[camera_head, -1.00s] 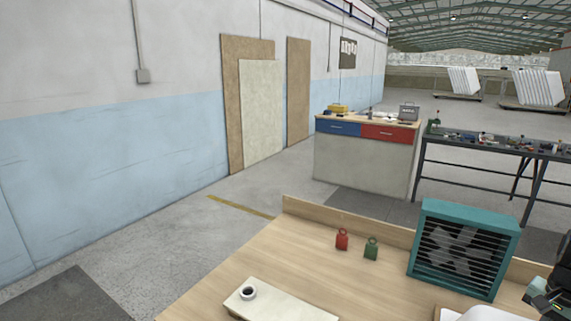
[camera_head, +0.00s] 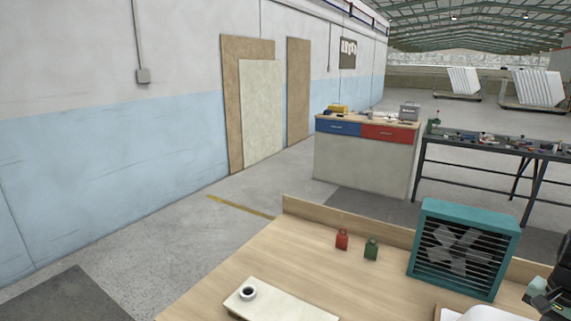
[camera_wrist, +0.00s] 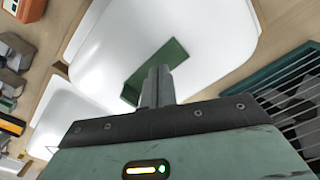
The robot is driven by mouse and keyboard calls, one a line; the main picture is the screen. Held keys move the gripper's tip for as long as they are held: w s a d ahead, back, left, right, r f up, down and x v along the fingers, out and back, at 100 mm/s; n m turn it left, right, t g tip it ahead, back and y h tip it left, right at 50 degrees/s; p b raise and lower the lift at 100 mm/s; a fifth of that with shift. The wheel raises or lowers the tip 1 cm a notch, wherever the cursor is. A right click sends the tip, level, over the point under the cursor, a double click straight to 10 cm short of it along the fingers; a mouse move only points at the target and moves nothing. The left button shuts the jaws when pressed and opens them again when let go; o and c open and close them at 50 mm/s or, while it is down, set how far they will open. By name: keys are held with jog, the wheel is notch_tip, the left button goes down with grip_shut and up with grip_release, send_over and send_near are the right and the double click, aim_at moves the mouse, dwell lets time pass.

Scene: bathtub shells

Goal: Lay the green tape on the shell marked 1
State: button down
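My gripper (camera_wrist: 158,84) points down over a white shell (camera_wrist: 205,35) in the wrist view. Its grey fingers are close together and look shut on the green tape (camera_wrist: 176,54), a flat dark green strip that shows on both sides of the fingertips. The strip is over the white shell's surface; whether it touches it I cannot tell. A second white shell (camera_wrist: 62,118) is to the left. No number is readable on either shell. In the head view, only part of my gripper shows at the right edge, beside a white shell edge (camera_head: 462,314).
A teal slatted box (camera_head: 462,250) stands on the wooden table (camera_head: 290,262), close to the gripper's right in the wrist view. Red (camera_head: 342,239) and green (camera_head: 371,249) weights stand nearby. Mid-table is clear.

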jog(key=shift+f+b, duration=0.55)
jog(key=shift+f, duration=0.15)
dwell(1.1)
jog(key=shift+r+p, duration=2.85)
jog(key=shift+r, duration=0.75)
jog(key=a+r+n+y+b, duration=0.1)
jog(key=a+r+n+b, duration=0.15)
jog(key=a, duration=0.65)
jog(key=a+r+n+b, duration=0.1)
jog(key=a+n, duration=0.3)
jog(key=a, duration=0.5)
jog(key=a+r+n+y+b, duration=0.1)
jog(key=a+r+n+b, duration=0.15)
jog(key=a, duration=0.65)
jog(key=s+a+r+n+h+b, duration=0.1)
jog(key=s+a+r+n+b, duration=0.1)
jog(key=s+a+n, duration=0.9)
jog(key=s+a+b, duration=0.1)
jog(key=s+a, duration=0.1)
jog(key=s, duration=0.4)
jog(key=shift+a+r, duration=0.15)
jog(key=shift+a, duration=0.2)
